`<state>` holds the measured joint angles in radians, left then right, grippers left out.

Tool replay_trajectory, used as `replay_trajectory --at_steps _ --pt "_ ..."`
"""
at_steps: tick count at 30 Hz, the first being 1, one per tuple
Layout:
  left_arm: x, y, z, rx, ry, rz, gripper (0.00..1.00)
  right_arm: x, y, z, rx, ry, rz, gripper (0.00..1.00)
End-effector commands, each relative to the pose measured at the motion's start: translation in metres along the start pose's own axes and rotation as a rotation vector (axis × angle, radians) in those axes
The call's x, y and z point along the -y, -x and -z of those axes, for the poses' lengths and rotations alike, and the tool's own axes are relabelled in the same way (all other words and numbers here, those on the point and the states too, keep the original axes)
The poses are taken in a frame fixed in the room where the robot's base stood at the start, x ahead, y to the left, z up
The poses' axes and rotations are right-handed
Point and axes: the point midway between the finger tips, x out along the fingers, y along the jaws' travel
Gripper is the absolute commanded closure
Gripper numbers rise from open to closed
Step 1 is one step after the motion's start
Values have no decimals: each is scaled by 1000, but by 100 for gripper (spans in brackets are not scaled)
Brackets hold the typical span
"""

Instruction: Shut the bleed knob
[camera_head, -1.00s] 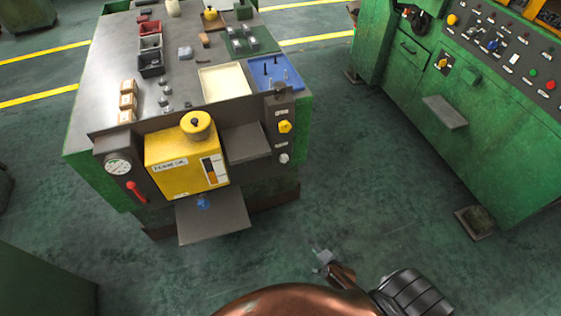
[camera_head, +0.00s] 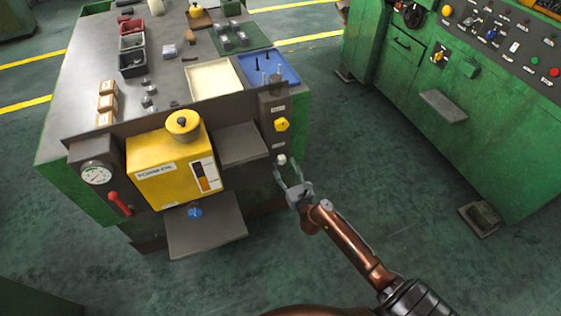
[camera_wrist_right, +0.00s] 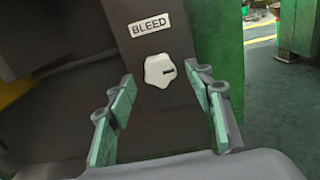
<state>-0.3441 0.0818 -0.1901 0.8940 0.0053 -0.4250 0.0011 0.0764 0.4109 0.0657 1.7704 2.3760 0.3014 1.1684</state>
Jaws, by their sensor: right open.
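The bleed knob (camera_wrist_right: 160,70) is a pale, lobed knob under a "BLEED" label (camera_wrist_right: 149,24) on a dark upright panel. A short dark mark on it points right in the right wrist view. In the head view the knob (camera_head: 281,159) sits low on the panel, below a yellow knob (camera_head: 282,125). My right gripper (camera_wrist_right: 160,105) is open, its green-padded fingers spread to either side and short of the knob, with nothing between them. In the head view the right gripper (camera_head: 287,178) is just below the knob. My left gripper is not in view.
Left of the panel are a grey shelf (camera_head: 240,146), a yellow oil box (camera_head: 160,166) and a red lever (camera_head: 120,203). A blue tray (camera_head: 285,66) lies on the bench above. Open floor lies right of the bench, before a green machine (camera_head: 470,130).

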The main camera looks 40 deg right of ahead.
Motion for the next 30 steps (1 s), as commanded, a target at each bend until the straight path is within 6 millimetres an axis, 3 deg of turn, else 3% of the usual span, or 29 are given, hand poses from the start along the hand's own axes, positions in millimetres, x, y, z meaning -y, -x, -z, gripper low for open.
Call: replay_trajectory --at_steps 3,9,19,30 --pt "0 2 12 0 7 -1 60 0 -19 3 -1 3 0 52" --pt "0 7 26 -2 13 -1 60 0 -36 2 -1 4 0 52" --pt "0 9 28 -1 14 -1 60 0 -38 1 -1 3 0 53" --pt "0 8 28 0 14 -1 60 0 -38 1 -1 4 0 78"
